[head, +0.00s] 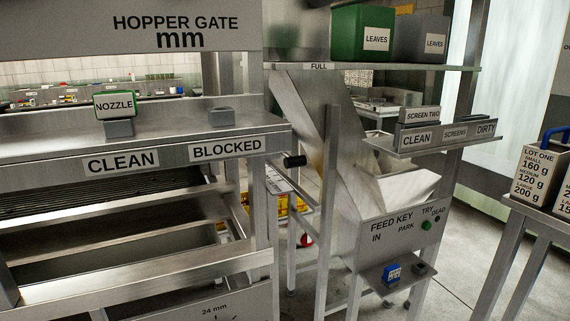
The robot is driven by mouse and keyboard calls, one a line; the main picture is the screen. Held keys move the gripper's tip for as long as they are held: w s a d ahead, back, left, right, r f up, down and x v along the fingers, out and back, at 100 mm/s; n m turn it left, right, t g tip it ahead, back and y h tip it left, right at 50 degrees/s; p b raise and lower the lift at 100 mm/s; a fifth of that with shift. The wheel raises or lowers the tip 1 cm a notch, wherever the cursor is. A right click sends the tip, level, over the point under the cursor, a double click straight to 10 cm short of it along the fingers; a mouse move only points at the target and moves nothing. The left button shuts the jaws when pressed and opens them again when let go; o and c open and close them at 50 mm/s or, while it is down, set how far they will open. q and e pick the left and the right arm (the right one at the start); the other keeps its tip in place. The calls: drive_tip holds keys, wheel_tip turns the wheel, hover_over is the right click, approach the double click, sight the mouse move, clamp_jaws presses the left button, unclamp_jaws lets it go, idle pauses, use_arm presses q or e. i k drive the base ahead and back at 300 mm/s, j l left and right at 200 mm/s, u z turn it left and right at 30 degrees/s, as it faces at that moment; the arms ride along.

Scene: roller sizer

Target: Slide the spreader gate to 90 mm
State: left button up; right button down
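A large metal panel marked HOPPER GATE mm (185,60) fills the upper left of the head view. No scale marks or slider show on the part of it in view. I cannot make out anything labelled spreader gate. A black knob (294,160) sticks out at the right end of the shelf marked CLEAN and BLOCKED; I cannot tell what it belongs to. A plate marked 24 mm (214,309) shows at the bottom edge, mostly cut off. Neither of my grippers is in view.
A green-labelled NOZZLE block (115,106) sits on the metal shelf (60,145) above the rollers (110,195). Floor shows at lower right.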

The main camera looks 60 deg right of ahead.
sight(290, 162)
drive_tip(key=z, duration=1.85)
